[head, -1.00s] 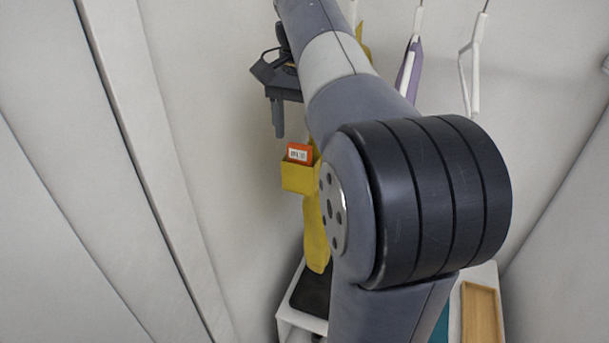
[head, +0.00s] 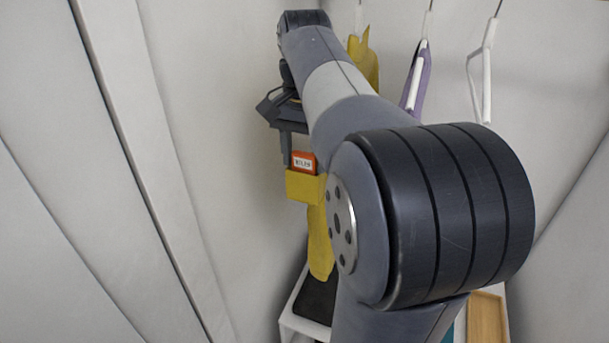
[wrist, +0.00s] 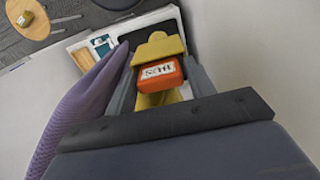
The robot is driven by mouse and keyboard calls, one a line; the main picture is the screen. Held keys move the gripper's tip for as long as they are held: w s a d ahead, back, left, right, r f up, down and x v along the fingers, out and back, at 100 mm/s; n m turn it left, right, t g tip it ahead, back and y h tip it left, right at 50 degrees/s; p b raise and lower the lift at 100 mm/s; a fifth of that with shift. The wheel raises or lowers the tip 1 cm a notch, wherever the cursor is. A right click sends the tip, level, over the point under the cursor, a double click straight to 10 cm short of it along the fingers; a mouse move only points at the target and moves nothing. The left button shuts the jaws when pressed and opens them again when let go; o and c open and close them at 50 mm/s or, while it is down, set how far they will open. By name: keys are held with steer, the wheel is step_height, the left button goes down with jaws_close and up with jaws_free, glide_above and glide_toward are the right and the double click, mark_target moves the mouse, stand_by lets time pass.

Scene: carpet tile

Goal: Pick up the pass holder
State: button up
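The pass holder (head: 303,162) is a small orange block with a white printed label. It sticks up out of a yellow pocket (head: 304,187) on a hanging yellow strip. In the wrist view the pass holder (wrist: 160,75) lies between the two fingers of my gripper (wrist: 161,68), with a narrow gap showing at its sides. The gripper is open. The lower part of the holder is hidden in the pocket.
A purple garment (wrist: 85,115) hangs close on the left in the wrist view. White hangers (head: 480,70) hang at the back. A white shelf with a dark tray (head: 315,300) and a wooden tray (head: 486,318) stands below. Pale walls are close on both sides.

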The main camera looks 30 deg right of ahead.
steer(key=c, duration=0.6)
